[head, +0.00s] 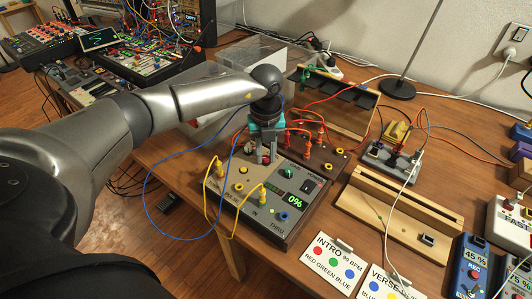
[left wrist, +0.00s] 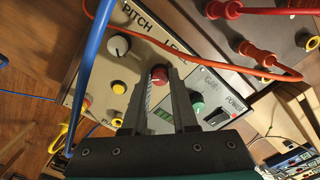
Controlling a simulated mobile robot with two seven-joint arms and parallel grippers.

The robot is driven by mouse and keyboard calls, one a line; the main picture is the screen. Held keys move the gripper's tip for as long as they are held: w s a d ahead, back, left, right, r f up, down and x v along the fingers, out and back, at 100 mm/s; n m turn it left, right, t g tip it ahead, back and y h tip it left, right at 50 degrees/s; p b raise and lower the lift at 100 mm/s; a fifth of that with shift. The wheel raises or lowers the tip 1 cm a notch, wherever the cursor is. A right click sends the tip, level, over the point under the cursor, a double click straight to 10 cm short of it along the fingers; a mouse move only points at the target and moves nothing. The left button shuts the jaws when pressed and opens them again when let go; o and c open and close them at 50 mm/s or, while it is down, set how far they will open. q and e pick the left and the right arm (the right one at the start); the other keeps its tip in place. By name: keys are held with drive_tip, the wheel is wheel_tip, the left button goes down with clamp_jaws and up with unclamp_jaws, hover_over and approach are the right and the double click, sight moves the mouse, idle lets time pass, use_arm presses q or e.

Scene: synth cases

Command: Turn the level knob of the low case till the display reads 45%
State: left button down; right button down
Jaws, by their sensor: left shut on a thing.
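The low case (head: 309,216) lies on the wooden table, its grey panel facing up. The red level knob (left wrist: 159,75) sits beside the word LEVEL in the left wrist view. My left gripper (left wrist: 160,72) is shut on this knob, one finger on each side; in the head view the gripper (head: 265,158) reaches down onto the panel from above. The fingers partly cover the display (left wrist: 163,120) in the wrist view. My right gripper is not in view.
A green knob (head: 288,172) is close beside the gripper. Yellow cables (head: 234,222), a blue cable (head: 150,190) and an orange cable (left wrist: 215,62) loop around the case. A wooden rack (head: 400,213) stands to the right. A blue box (head: 473,270) reads 45 %.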

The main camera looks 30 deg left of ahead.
use_arm(q)
drive_tip(key=shift+m, duration=0.4)
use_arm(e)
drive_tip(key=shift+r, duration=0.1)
use_arm(q)
drive_tip(key=m, duration=0.2)
drive_tip(key=shift+r+m, duration=0.1)
drive_tip(key=shift+m, duration=0.3)
drive_tip(key=m, duration=0.3)
drive_tip(key=shift+m+p, duration=0.35)
drive_tip(key=shift+m, duration=0.05)
drive_tip(key=m, duration=0.2)
drive_tip(key=shift+m, duration=2.2)
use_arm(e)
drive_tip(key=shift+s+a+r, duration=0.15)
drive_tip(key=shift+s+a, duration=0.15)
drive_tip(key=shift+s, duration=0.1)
use_arm(q)
drive_tip(key=c, duration=0.7)
unclamp_jaws()
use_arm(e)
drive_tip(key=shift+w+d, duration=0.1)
